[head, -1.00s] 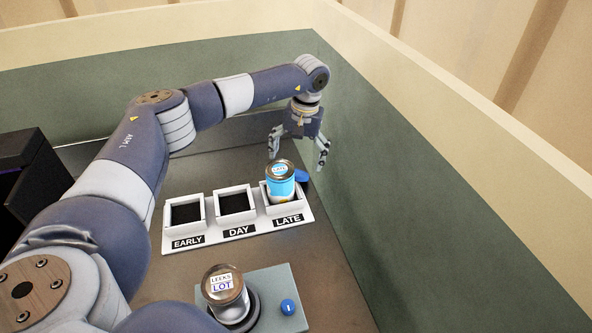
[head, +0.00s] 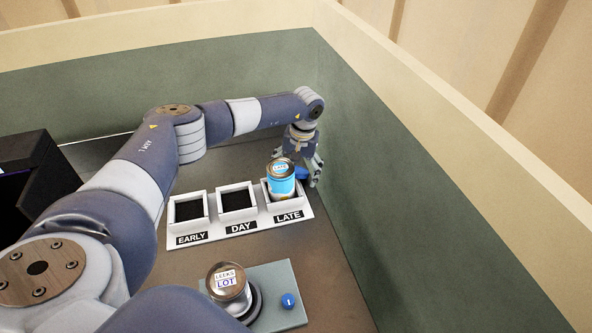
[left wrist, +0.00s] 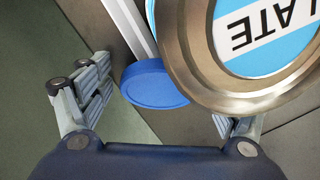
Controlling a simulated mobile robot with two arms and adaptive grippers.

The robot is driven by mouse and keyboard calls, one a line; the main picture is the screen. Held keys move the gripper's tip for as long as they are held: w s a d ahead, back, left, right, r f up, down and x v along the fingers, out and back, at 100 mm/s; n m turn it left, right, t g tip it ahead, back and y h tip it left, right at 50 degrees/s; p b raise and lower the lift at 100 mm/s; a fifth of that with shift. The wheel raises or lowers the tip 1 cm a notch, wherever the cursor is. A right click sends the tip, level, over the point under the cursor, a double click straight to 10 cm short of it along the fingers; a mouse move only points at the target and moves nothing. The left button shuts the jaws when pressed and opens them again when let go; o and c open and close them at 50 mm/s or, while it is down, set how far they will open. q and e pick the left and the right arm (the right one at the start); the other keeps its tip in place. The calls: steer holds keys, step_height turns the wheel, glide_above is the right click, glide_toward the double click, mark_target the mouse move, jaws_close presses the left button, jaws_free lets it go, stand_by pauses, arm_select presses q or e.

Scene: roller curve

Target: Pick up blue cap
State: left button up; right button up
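The blue cap (head: 301,173) lies behind the LATE box, partly hidden by the can in the head view. In the left wrist view the blue cap (left wrist: 153,84) is a round disc between my spread fingers, nearer the left finger, with the can's lid overlapping its right side. My left gripper (left wrist: 160,105) is open and empty. In the head view my left gripper (head: 309,172) is low behind the can, its fingers around the cap's area. I see no contact with the cap. My right gripper is not in view.
A can (head: 283,182) labelled LATE stands in the LATE box of the white three-box tray (head: 238,235); EARLY and DAY are empty. A second can (head: 227,285) stands on a grey base with a blue button (head: 289,300). A green wall (head: 400,205) is close on the right.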

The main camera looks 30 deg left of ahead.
arm_select(q)
steer(key=c, duration=0.4)
steer(key=shift+c, duration=0.2)
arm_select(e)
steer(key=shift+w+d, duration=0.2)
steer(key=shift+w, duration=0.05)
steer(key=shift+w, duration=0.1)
